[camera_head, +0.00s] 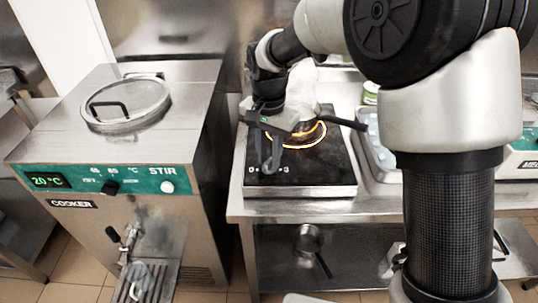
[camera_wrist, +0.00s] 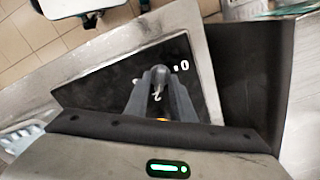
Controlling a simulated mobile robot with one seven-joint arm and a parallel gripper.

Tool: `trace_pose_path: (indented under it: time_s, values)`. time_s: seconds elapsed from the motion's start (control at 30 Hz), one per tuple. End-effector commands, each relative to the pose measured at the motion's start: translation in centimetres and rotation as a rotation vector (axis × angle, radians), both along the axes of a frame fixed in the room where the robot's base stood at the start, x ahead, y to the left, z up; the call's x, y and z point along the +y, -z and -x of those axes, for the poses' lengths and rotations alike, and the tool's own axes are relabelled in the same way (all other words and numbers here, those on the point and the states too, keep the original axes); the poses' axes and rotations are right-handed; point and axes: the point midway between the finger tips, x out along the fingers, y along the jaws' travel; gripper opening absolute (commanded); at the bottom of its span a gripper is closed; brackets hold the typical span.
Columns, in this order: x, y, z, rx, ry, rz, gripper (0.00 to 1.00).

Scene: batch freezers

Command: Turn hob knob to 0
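The hob (camera_head: 335,175) is a black glass plate in a steel frame, with a ring (camera_head: 310,137) glowing orange. White marks run along its front edge. My gripper (camera_head: 271,168) points down at this front edge, and its fingers cover the knob in the head view. In the wrist view, my gripper (camera_wrist: 160,78) has its fingertips close together around the small grey hob knob (camera_wrist: 160,72), which is mostly hidden. A white 0 (camera_wrist: 184,66) is printed beside the tips, and a white 2 shows between the fingers. The knob's pointer cannot be made out.
A steel cooker (camera_head: 110,165) with a green panel stands left of the hob. A metal tray (camera_head: 378,150) lies close to its right. A steel counter (camera_head: 300,207) carries the hob, with a small pan (camera_head: 308,240) on the shelf below.

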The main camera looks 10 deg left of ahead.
Motion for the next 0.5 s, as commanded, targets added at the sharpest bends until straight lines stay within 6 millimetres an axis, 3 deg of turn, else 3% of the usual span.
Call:
trace_pose_path:
  time_s: [0.03,0.1,0.13,0.5]
  values:
    - [0.01,-0.01,0.00,0.000,0.000,0.000,0.13]
    - [0.01,-0.02,0.00,0.000,0.000,0.000,0.01]
    - [0.01,-0.02,0.00,0.000,0.000,0.000,0.00]
    - [0.00,-0.11,-0.01,0.000,-0.042,0.000,0.00]
